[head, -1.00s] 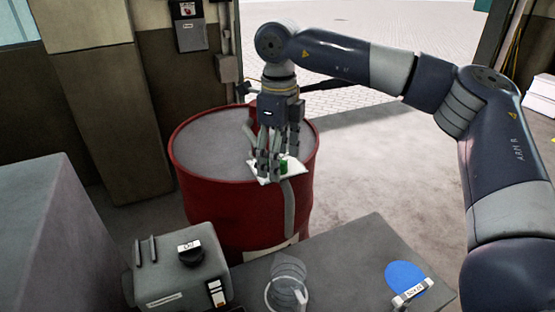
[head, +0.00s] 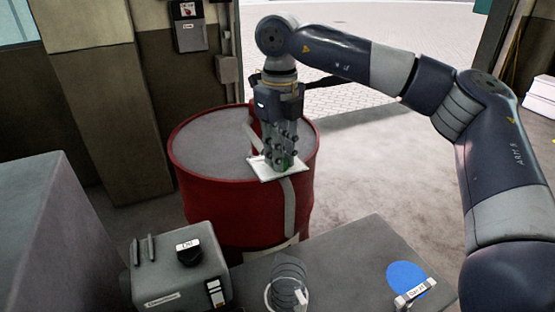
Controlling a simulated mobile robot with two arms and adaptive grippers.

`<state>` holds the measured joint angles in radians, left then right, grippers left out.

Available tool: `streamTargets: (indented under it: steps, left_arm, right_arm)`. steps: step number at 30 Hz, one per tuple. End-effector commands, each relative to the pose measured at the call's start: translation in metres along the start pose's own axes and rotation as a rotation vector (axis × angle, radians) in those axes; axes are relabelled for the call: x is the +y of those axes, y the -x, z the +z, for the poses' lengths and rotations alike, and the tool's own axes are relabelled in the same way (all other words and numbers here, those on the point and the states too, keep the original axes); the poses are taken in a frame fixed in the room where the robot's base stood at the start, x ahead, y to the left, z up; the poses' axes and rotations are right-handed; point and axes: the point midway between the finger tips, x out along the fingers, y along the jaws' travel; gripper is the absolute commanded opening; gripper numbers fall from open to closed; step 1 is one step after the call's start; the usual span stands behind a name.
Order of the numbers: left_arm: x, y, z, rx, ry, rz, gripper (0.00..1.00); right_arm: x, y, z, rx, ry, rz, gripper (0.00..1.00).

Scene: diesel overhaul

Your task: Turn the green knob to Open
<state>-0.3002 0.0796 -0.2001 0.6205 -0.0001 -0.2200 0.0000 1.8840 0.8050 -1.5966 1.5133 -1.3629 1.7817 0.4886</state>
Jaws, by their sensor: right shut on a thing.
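The green knob (head: 287,164) is on a white plate (head: 268,172) on top of the red drum (head: 225,205). Only a small part of the knob shows below my right gripper; the fingers hide the rest. My right gripper (head: 281,160) points straight down over the plate and is shut on the green knob. I cannot read any Open mark on the plate, so the knob's setting cannot be told. My left gripper is not in view.
A grey box with a black dial (head: 189,254) stands in front of the drum. Open floor lies right of the drum.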

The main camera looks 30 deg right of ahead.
Motion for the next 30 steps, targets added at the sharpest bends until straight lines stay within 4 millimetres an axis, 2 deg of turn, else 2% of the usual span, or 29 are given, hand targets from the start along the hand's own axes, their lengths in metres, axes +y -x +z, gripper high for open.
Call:
streamTargets:
  steps: [21, 25, 30]
  left_arm:
    - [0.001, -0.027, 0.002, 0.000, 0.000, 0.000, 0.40]
    - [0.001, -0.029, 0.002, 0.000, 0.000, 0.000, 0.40]
    - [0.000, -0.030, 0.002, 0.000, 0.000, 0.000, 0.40]
  right_arm:
    - [-0.003, -0.002, -0.001, 0.001, -0.836, 0.001, 0.06]
    - [-0.003, -0.002, -0.001, 0.002, -0.952, 0.000, 0.06]
    - [-0.003, 0.000, -0.001, 0.001, -0.999, -0.001, 0.06]
